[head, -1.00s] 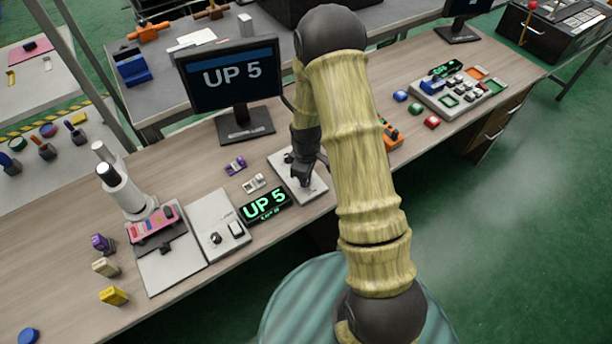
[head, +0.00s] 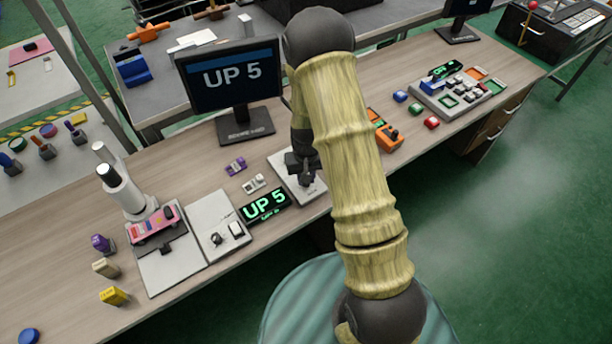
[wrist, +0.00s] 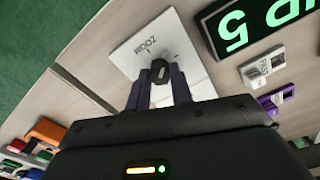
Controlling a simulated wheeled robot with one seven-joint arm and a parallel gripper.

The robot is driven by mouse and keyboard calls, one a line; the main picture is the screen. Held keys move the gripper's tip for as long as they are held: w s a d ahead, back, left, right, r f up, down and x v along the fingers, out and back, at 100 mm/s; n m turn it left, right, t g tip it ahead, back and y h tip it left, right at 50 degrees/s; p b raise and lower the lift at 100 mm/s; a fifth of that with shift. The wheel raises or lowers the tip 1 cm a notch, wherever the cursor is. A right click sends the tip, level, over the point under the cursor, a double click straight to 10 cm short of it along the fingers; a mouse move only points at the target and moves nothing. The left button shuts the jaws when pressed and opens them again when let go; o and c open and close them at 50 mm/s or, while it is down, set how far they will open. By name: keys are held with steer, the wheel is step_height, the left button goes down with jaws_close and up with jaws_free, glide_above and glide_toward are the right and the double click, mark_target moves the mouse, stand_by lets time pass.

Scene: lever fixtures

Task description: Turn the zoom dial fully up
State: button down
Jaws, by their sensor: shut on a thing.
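The zoom dial (wrist: 161,70) is a small dark knob on a light plate marked ZOOM (wrist: 136,38). My gripper (wrist: 157,80) has a dark finger on each side of the knob and is shut on it in the wrist view. In the head view the plate (head: 282,160) lies near the table's front edge, and my gripper (head: 306,179) is down over it. The knob is mostly hidden there by my gripper.
A monitor (head: 228,75) behind also reads UP 5. Small purple (head: 236,165) and white (head: 254,183) pieces lie left of the plate. A second control plate (head: 218,226) and a microscope-like stand (head: 120,188) are further left. An orange device (head: 384,130) sits right of my arm.

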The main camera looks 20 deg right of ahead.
steer(key=m, duration=0.3)
steer(key=shift+w+a+r+m, duration=0.1)
steer(key=shift+m, duration=0.3)
steer(key=shift+m+p, duration=0.55)
steer(key=shift+m, duration=1.45)
steer(key=c, duration=1.2)
jaws_free()
steer(key=shift+c, duration=0.2)
step_height(320, 180, up, 17)
steer(key=shift+r, duration=0.15)
